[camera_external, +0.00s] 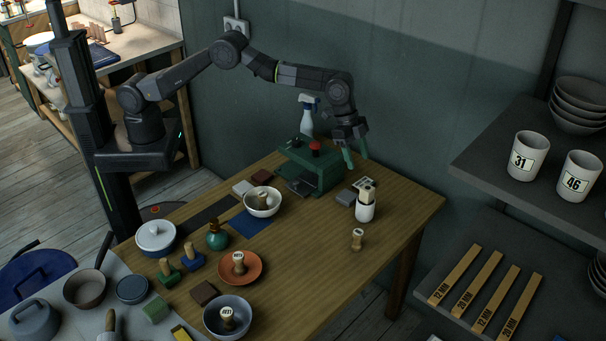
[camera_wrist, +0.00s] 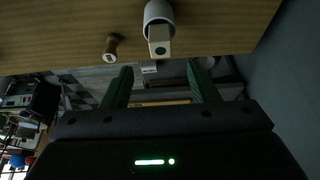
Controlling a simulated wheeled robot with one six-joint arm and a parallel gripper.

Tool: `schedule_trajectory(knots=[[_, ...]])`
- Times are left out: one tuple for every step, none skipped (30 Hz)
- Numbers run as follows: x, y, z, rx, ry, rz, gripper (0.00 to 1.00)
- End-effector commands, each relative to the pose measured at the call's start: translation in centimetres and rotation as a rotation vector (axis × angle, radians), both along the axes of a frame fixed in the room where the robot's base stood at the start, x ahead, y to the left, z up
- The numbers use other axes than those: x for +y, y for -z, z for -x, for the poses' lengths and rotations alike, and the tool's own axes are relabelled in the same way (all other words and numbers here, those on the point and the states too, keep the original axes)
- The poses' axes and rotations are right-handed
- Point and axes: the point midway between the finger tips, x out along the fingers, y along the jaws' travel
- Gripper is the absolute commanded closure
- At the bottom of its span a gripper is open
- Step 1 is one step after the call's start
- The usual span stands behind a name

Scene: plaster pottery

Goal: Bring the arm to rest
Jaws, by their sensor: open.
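My gripper (camera_external: 356,156) has green fingers and is open and empty. It hangs above the back right of the wooden table (camera_external: 318,262), with my arm stretched out from the column at the left. In the wrist view the two green fingers of my gripper (camera_wrist: 162,84) are spread apart with nothing between them. A white holder (camera_external: 366,211) with a wooden-handled piece in it stands on the table in front of the gripper, apart from it. The white holder also shows in the wrist view (camera_wrist: 158,14), near the top edge.
A green press-like device (camera_external: 318,178) stands just left of the gripper, with a spray bottle (camera_external: 307,120) behind it. A wooden stamp (camera_external: 357,239), a white bowl (camera_external: 263,208) and an orange dish (camera_external: 240,274) are on the table. A dark shelf (camera_external: 480,170) with cups is at right.

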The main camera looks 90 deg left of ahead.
Motion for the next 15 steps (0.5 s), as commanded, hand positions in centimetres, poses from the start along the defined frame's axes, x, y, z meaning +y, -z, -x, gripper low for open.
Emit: schedule_trajectory(knots=[[0.0, 0.0, 0.0, 0.0, 0.0, 0.0, 0.46], [0.0, -0.1, 0.0, 0.0, 0.0, 0.0, 0.46], [0.0, -0.1, 0.0, 0.0, 0.0, 0.0, 0.46], [0.0, -0.1, 0.0, 0.0, 0.0, 0.0, 0.46], [0.0, -0.1, 0.0, 0.0, 0.0, 0.0, 0.46], [0.0, -0.1, 0.0, 0.0, 0.0, 0.0, 0.46], [0.0, -0.1, 0.0, 0.0, 0.0, 0.0, 0.46], [0.0, 0.0, 0.0, 0.0, 0.0, 0.0, 0.46], [0.0, 0.0, 0.0, 0.0, 0.0, 0.0, 0.46], [0.0, 0.1, 0.0, 0.0, 0.0, 0.0, 0.46], [-0.1, 0.2, -0.1, 0.0, 0.0, 0.0, 0.46], [-0.1, 0.4, -0.1, 0.001, 0.0, -0.001, 0.46], [-0.2, 0.6, -0.2, 0.001, 0.0, -0.001, 0.46], [-0.3, 0.9, -0.3, 0.001, 0.0, -0.001, 0.46], [-0.4, 1.3, -0.4, 0.001, 0.0, -0.001, 0.46]])
